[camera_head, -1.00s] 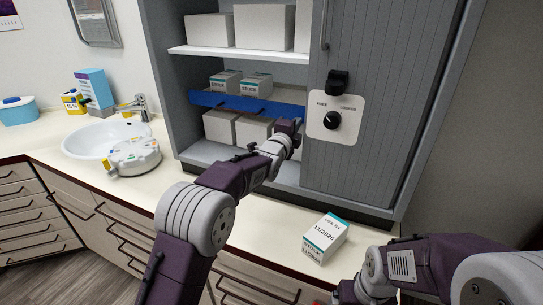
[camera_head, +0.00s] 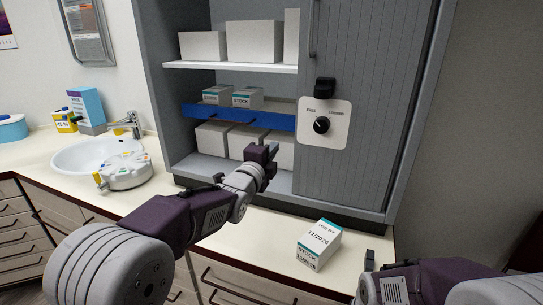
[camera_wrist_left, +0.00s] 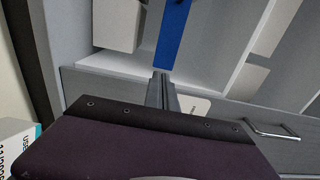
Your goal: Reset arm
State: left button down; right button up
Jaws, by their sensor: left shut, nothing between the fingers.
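My left gripper (camera_head: 262,153) is in front of the open cabinet's lower shelf, below the blue shelf strip. It is shut and empty; in the left wrist view its closed fingers (camera_wrist_left: 162,90) point toward the cabinet. My right arm comes in at the lower right. Only a small dark part of my right gripper (camera_head: 370,257) shows, near the counter's front edge, so its jaw state is unclear. A white and teal box (camera_head: 318,243) marked 11/2026 stands on the counter between the arms. Its corner also shows in the left wrist view (camera_wrist_left: 14,140).
The grey cabinet has a blue shelf strip (camera_head: 240,117) with two small stock boxes (camera_head: 247,97). White boxes (camera_head: 211,136) stand below it. A panel with a black knob (camera_head: 321,125) is on the door. A sink (camera_head: 85,157) and a round white device (camera_head: 124,171) are at left.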

pick_arm(q)
jog(key=a+r+n+y+p, duration=0.1)
jog(key=a+r+y+p, duration=0.1)
jog(key=a+p, duration=0.35)
jog(key=s+a+f+n+g+y, duration=0.2)
jog(key=s+a+f+n, duration=0.15)
jog(key=f, duration=0.25)
jog(key=s+a+f+n+g+y, duration=0.1)
jog(key=s+a+f+n+g, duration=0.25)
jog(key=a+f, duration=0.2)
jog(key=s+a+f+n+g, duration=0.1)
jog(key=s+f+n+g, duration=0.2)
jog(key=s+f, duration=0.3)
jog(key=s+f+n+g, duration=0.4)
jog(key=s+f+n, duration=0.1)
jog(key=s, duration=0.6)
jog(key=s+a+f+n+g+y, duration=0.1)
jog(key=s+f+n+g, duration=0.2)
jog(key=s+f+n, duration=0.3)
jog(key=s, duration=0.3)
jog(key=shift+a+f, duration=0.3)
jog(key=shift+a, duration=0.05)
